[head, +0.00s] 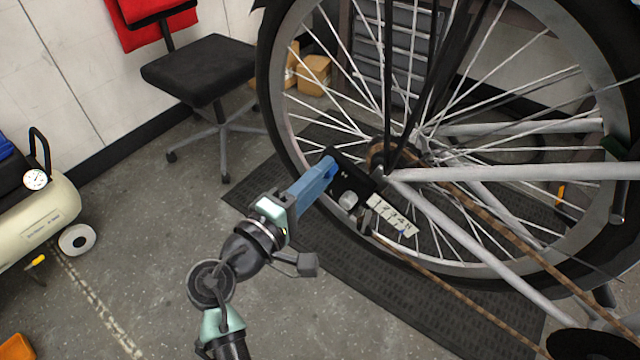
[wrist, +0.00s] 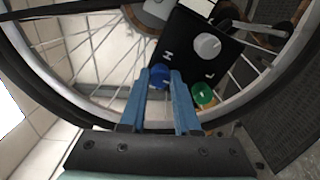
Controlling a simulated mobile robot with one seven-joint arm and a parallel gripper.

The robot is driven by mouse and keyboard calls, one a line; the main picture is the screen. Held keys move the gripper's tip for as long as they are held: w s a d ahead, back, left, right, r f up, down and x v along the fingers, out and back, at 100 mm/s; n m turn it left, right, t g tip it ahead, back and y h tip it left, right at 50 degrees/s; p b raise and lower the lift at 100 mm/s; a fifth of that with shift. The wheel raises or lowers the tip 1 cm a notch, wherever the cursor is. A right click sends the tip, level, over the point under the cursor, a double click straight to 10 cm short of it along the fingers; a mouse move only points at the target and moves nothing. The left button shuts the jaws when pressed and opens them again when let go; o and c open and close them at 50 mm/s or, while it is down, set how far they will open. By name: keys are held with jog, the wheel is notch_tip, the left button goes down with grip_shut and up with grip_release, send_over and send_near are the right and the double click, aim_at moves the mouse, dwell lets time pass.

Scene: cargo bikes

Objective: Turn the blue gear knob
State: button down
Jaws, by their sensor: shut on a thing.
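The blue gear knob (wrist: 160,75) sits at the edge of a black box (wrist: 215,65) marked H and L. My gripper (wrist: 162,80) is shut on the blue knob, with its two blue fingers on either side of it. In the head view, my gripper (head: 331,164) reaches the black box (head: 352,174) beside the wheel hub, and its fingers hide the blue knob. A grey knob (wrist: 207,46) is on the box face, and a green knob (wrist: 203,95) lies just right of my right finger.
The bike wheel (head: 283,130) with thin spokes stands close behind the box. The grey frame tubes (head: 500,173) and a chain (head: 455,305) run to the right. A white label card (head: 393,216) hangs below the box. A chair (head: 205,70) and a compressor (head: 40,215) stand left.

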jog(key=shift+f+m+b, duration=0.1)
jog(key=shift+m+b, duration=0.35)
jog(key=shift+m, duration=0.15)
jog(key=c, duration=0.6)
grip_release()
jog(key=v, duration=1.3)
jog(key=shift+p, duration=0.4)
